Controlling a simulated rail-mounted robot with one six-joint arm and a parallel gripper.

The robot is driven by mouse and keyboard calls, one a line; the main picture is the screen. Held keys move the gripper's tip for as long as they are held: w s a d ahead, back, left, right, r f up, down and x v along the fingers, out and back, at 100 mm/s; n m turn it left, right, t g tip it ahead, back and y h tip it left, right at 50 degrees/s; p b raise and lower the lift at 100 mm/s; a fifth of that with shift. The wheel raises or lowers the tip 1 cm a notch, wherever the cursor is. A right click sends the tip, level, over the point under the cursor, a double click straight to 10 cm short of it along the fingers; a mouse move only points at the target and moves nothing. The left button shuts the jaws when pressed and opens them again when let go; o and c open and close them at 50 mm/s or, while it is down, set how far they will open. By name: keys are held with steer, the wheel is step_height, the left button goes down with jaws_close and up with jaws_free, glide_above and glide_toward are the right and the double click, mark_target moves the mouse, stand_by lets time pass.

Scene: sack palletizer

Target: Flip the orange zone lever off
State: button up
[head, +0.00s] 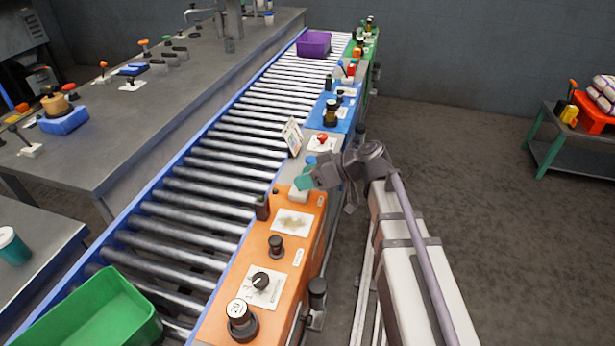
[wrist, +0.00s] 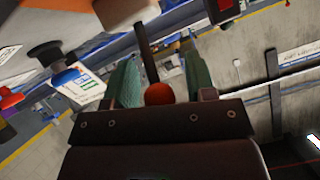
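The orange zone panel (head: 296,277) runs along the near right side of the roller conveyor. A lever base (head: 298,194) sits at its far end, and my gripper (head: 305,182) is right over it, hiding most of the lever in the head view. In the wrist view the lever's dark stem (wrist: 148,55) runs from a pale base (wrist: 125,12) to a red-orange ball knob (wrist: 158,94). The knob lies between the green fingers of my gripper (wrist: 162,85). The fingers stand apart, with gaps visible on both sides of the knob.
The orange panel also carries a rotary dial (head: 260,280), a black knob (head: 276,245) and a gauge-topped post (head: 238,312). A tilted card (head: 292,137) and a red button (head: 322,138) stand just beyond my gripper. A green bin (head: 95,310) is on the near rollers.

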steer(key=shift+d+r, duration=0.1)
steer(key=p+v, duration=0.5)
steer(key=v, duration=0.5)
steer(key=shift+d, duration=0.25)
steer(key=shift+r, duration=0.1)
